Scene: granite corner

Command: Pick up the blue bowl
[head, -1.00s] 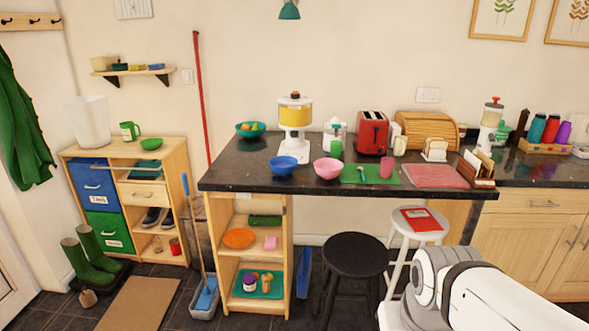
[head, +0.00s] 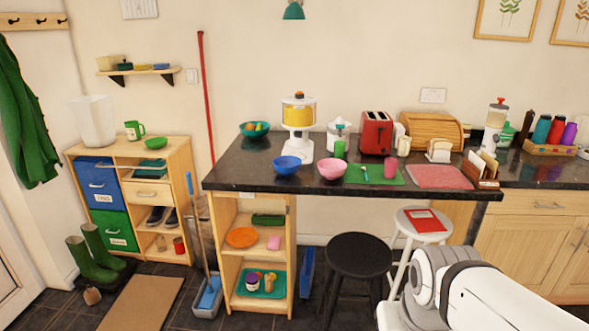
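The blue bowl (head: 287,166) stands upright on the dark granite counter (head: 246,179), near its front edge and towards its left end. It looks empty. A pink bowl (head: 332,169) stands just to its right, and a white juice dispenser (head: 299,140) stands behind it. Part of my white arm shows at the lower right, well apart from the bowl and in front of the counter. My gripper is not in view.
A green mat (head: 375,175) and a pink mat (head: 440,177) lie right of the bowls. A teal fruit bowl (head: 254,130) stands behind left. A black stool (head: 359,256) and a white stool (head: 420,222) stand before the counter. Open shelves (head: 256,291) are below the blue bowl.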

